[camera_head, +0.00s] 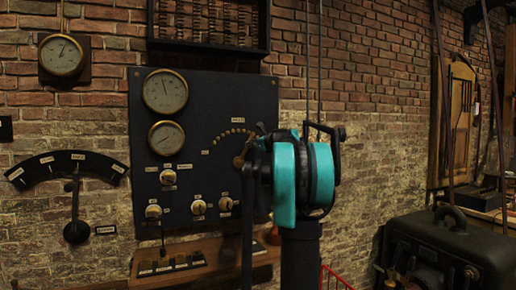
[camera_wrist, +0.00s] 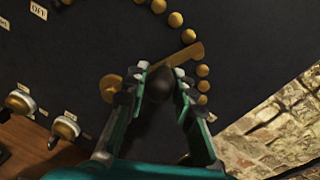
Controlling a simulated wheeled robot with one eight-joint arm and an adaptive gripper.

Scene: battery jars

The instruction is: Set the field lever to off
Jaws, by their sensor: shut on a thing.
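The field lever (camera_wrist: 188,55) is a brass arm with a dark round knob (camera_wrist: 159,84), pivoted on a brass boss at the left. Its tip points up and right, across the right side of an arc of brass studs. My gripper (camera_wrist: 161,85) is closed around the knob, one finger on each side. The OFF label (camera_wrist: 38,13) is at the upper left, beyond the arc's left end. In the head view the stud arc (camera_head: 236,131) is on the black panel (camera_head: 215,95), and my teal gripper (camera_head: 262,141) covers part of the lever.
A separate black lever (camera_head: 76,232) hangs on the wall at the left. A wooden shelf (camera_head: 200,266) juts out below the panel. A dark machine (camera_head: 450,245) stands at the right.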

